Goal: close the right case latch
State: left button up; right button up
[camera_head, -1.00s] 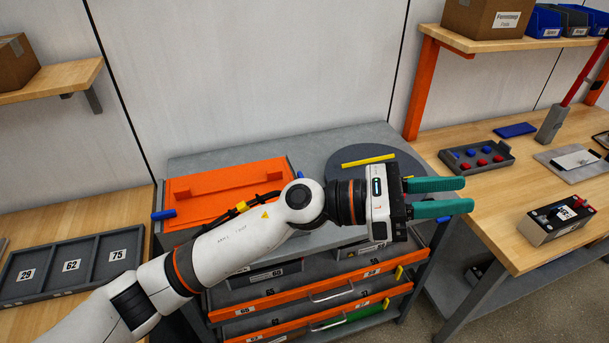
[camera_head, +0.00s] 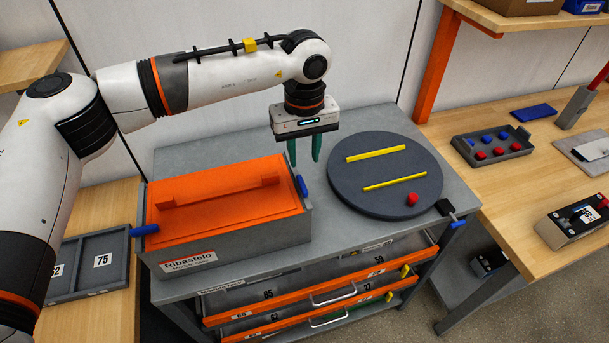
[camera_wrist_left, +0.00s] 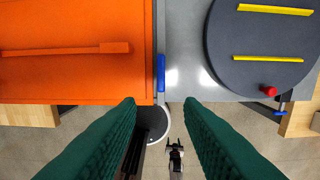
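The case is a grey box with an orange lid (camera_head: 225,205), and the lid lies flat on it. The right case latch (camera_head: 302,185) is a small blue piece at the case's right side. It also shows in the left wrist view (camera_wrist_left: 161,73), lying along the case's edge; I cannot tell whether it is fastened. Another blue latch (camera_head: 146,230) sticks out at the case's left end. My left gripper (camera_head: 304,160) points down, open and empty, above and behind the right latch, apart from it. In the left wrist view its green fingers (camera_wrist_left: 157,108) stand apart. My right gripper is not in view.
A dark round turntable (camera_head: 380,195) with yellow strips and a red knob stands right of the case. A black clamp-like piece (camera_head: 446,208) sits at the bench's right corner. Orange-edged drawers (camera_head: 330,287) are below. Bare grey benchtop lies behind the case.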

aim_at(304, 188)
pick_arm(q)
jog(key=f, duration=0.1)
jog(key=f+p, duration=0.1)
jog(key=f, duration=0.1)
jog(key=shift+s+f, duration=0.2)
jog(key=shift+s, duration=0.1)
jog(key=shift+w+f+p, duration=0.25)
jog(key=shift+f+p, duration=0.25)
jog(key=shift+f, duration=0.5)
jog(key=f, duration=0.1)
jog(key=f+p, duration=0.1)
jog(key=f, duration=0.1)
jog(key=shift+w+f, duration=0.2)
jog(key=shift+f, duration=0.35)
jog(key=shift+s+f, duration=0.1)
jog(key=shift+f, duration=0.1)
jog(key=shift+c, duration=0.2)
grip_shut()
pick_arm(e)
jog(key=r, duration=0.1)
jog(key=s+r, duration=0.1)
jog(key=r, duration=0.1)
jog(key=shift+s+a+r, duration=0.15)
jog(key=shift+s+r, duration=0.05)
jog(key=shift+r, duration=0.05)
